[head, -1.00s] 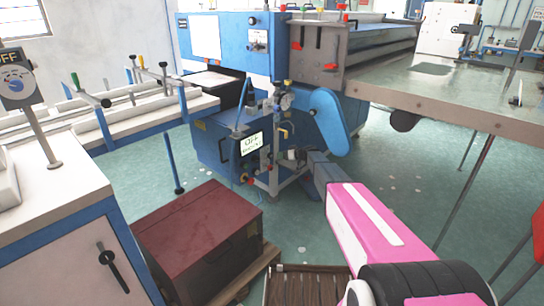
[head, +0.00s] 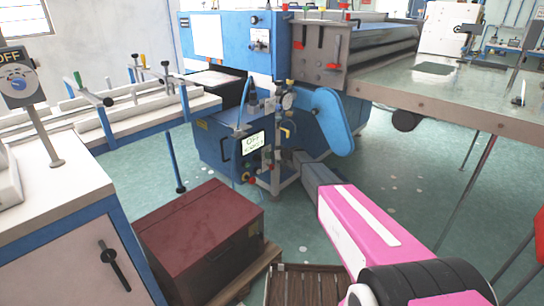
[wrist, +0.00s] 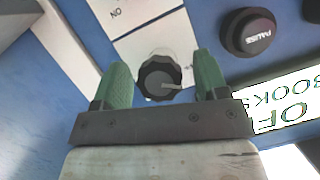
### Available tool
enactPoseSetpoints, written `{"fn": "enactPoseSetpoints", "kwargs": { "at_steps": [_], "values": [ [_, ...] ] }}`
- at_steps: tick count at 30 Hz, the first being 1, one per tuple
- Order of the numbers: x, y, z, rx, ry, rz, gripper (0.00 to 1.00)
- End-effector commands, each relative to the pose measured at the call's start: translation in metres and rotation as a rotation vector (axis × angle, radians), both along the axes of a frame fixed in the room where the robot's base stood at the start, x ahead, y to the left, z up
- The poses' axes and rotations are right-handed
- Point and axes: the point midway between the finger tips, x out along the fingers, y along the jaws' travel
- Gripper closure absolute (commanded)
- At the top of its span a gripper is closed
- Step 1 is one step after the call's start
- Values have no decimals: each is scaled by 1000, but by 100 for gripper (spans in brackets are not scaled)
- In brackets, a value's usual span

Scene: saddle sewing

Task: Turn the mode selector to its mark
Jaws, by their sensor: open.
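In the wrist view, the mode selector is a dark, ridged round knob (wrist: 156,76) on the blue panel. A pale pointer line on its face points to the right in the picture. My gripper (wrist: 163,82) is open, its two green fingers on either side of the knob with a gap showing at each side. White label plates (wrist: 140,45) lie around and above the knob; one carries upside-down lettering, and no target mark can be made out. In the head view, the knob cannot be made out near the end of my arm, at the blue machine (head: 215,150).
A black PAUSE button (wrist: 248,33) and a lit display (wrist: 285,105) sit right of the knob in the wrist view. The display also shows in the head view (head: 253,143). A dark red chest (head: 200,235) and a slatted crate (head: 305,285) stand on the floor nearby.

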Motion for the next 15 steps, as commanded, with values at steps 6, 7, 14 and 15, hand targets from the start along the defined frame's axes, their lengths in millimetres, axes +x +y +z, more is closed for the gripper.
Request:
{"fn": "enactPoseSetpoints", "kwargs": {
  "at_steps": [6, 7, 14, 15],
  "values": [
    [0, 0, 0, 0, 0, 0, 82],
    [0, 0, 0, 0, 0, 0, 83],
    [0, 0, 0, 5, 8, 1, 82],
    [0, 0, 0, 10, 14, 1, 82]
  ]
}}
